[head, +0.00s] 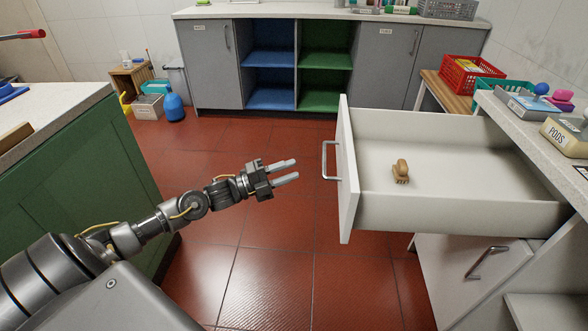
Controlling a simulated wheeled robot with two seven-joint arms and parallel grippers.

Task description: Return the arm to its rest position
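My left arm comes in from the lower left of the head view. Its gripper (284,171) is open and empty, with a gap between its two fingers. It hangs over the red floor, pointing right, apart from the pulled-out drawer. The white drawer (462,216) stands open at the right, with a metal handle (328,160) on its front. A small tan brush-like object (401,171) lies inside it. My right gripper is not in view.
A green cabinet with a pale top (88,160) stands at the left. The counter (512,118) at the right holds a PODS box (566,136) and other items. A red basket (470,75) is behind it. Red-tiled floor (262,240) is clear between the green cabinet and drawer.

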